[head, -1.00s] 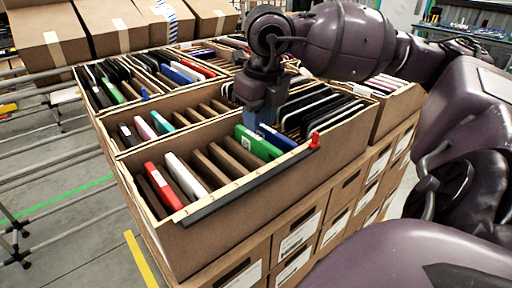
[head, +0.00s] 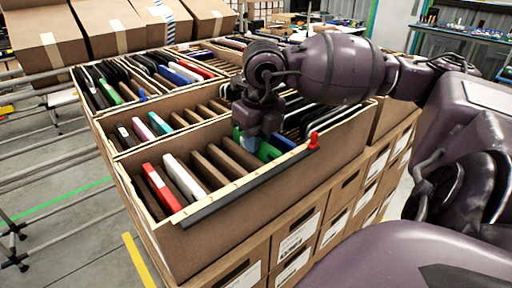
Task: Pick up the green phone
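The green phone (head: 268,151) stands on edge in the front carton (head: 250,191), between brown dividers on its left and a blue phone (head: 284,142) on its right. My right gripper (head: 249,142) reaches down from above at the phone's left and upper part and hides much of it. Its bluish fingertips are low in the carton. I cannot tell whether they are around the phone or whether they touch it. My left gripper is not in view.
The front carton also holds a red phone (head: 161,187), a white phone (head: 183,176) and several dark ones at right. A red clip (head: 313,140) sits on its front rim. Cartons behind hold more phones, including another green one (head: 112,91).

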